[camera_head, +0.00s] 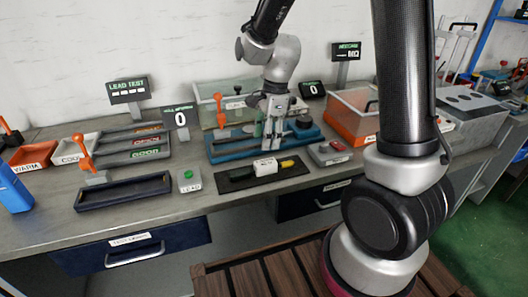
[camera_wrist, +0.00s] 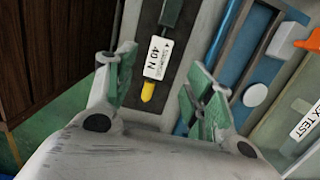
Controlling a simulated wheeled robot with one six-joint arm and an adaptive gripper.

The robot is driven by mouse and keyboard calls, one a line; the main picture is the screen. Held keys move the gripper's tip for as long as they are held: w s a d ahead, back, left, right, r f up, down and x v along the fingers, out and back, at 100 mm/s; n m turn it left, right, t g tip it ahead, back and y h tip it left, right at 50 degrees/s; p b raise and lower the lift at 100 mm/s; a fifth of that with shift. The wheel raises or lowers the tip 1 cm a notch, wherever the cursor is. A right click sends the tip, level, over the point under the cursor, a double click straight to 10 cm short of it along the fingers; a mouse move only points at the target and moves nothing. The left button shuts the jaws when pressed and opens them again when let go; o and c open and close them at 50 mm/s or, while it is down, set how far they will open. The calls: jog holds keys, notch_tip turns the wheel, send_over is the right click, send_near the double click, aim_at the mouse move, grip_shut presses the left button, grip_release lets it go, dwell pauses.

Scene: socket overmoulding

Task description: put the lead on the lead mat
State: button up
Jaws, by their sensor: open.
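The lead, with a white tag (camera_head: 265,166) reading 40 N, a yellow end (camera_head: 288,162) and a dark end, lies on a flat dark mat (camera_head: 228,185) at the bench front. In the wrist view the white tag (camera_wrist: 158,57) and the yellow end (camera_wrist: 147,92) show between my fingers. My gripper (camera_head: 271,143) is open and empty, pointing down close above the lead. In the wrist view its green-padded fingers (camera_wrist: 157,80) stand apart on either side of the lead. I see no contact with it.
A blue fixture (camera_head: 225,150) with an orange lever stands behind the mat. A green-button box (camera_head: 187,180) is at its left and a grey box with a red button (camera_head: 330,152) at its right. A dark tray (camera_head: 125,194) lies further left. An orange bin (camera_head: 350,115) stands back right.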

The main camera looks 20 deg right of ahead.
jog(key=s+d+r+n+t, duration=0.1)
jog(key=s+d+r+n, duration=0.35)
jog(key=r, duration=0.25)
jog(key=s+d+r+n+t, duration=0.1)
jog(key=s+d+r+n, duration=0.35)
jog(key=r, duration=0.25)
jog(key=s+d+r+n+t+h, duration=0.1)
jog(key=s+d+r+n, duration=0.1)
jog(key=s+n, duration=0.2)
jog(key=s+d+r+n+t, duration=0.1)
jog(key=s+d+n, duration=0.1)
jog(key=s+n, duration=0.3)
jog(key=shift+s+d+r+h, duration=0.2)
jog(key=shift+s+r+h, duration=0.2)
jog(key=shift+s, duration=0.5)
